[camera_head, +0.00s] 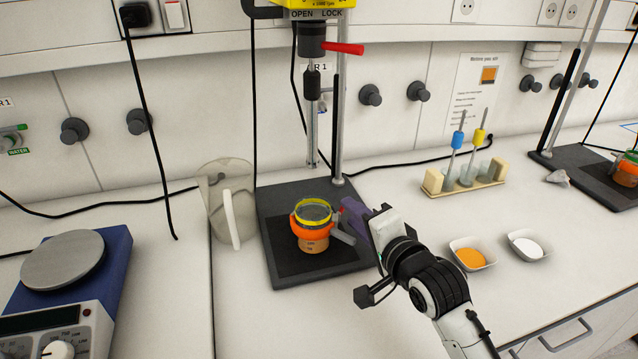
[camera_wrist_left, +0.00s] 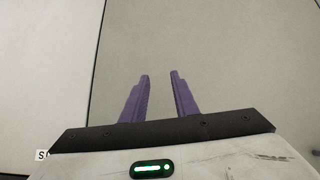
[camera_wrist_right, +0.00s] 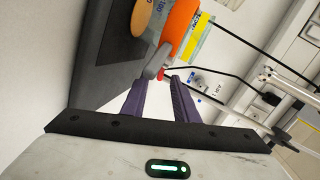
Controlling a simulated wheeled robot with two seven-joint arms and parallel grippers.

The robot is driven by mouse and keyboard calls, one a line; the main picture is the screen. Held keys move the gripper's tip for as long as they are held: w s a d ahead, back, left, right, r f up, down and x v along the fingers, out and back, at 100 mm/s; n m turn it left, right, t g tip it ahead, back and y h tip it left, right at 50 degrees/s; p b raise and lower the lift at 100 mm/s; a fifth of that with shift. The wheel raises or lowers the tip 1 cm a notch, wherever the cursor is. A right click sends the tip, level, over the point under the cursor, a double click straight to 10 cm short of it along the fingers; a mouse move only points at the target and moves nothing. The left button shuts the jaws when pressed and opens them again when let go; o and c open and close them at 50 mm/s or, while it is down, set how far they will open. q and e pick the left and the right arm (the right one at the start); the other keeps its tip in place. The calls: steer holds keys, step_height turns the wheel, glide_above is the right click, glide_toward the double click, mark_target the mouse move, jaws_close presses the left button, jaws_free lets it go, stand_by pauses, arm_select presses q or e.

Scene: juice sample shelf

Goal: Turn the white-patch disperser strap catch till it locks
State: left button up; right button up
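A jar with a yellow rim (camera_head: 314,212) stands upright on the disperser's black base plate (camera_head: 283,255). An orange strap (camera_head: 312,232) circles it, and a grey lever-like catch (camera_head: 343,237) sticks out to the right. The right wrist view shows the strap (camera_wrist_right: 183,28) and the catch (camera_wrist_right: 157,60) close up. My right gripper (camera_head: 346,211) is beside the jar's right side, its purple fingers (camera_wrist_right: 159,79) open and just short of the catch; contact is not clear. My left gripper (camera_wrist_left: 160,76) is open and empty, facing a plain pale surface. I cannot make out a white patch.
The disperser's shaft (camera_head: 311,130) hangs above the jar, with a red lever (camera_head: 343,48) under OPEN and LOCK labels. A clear jug (camera_head: 217,180) stands left of the base. Two bowls (camera_head: 470,266) (camera_head: 528,260) and a tool rack (camera_head: 465,184) stand right.

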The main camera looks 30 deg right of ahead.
steer(key=shift+w, duration=0.3)
steer(key=x, duration=0.7)
steer(key=shift+w+d+p, duration=0.15)
steer(key=shift+w+p, duration=0.15)
steer(key=shift+w+f, duration=0.2)
steer(key=shift+w, duration=0.4)
arm_select(q)
steer(key=shift+s+r, duration=0.2)
steer(key=shift+s, duration=0.45)
arm_select(e)
jaws_close()
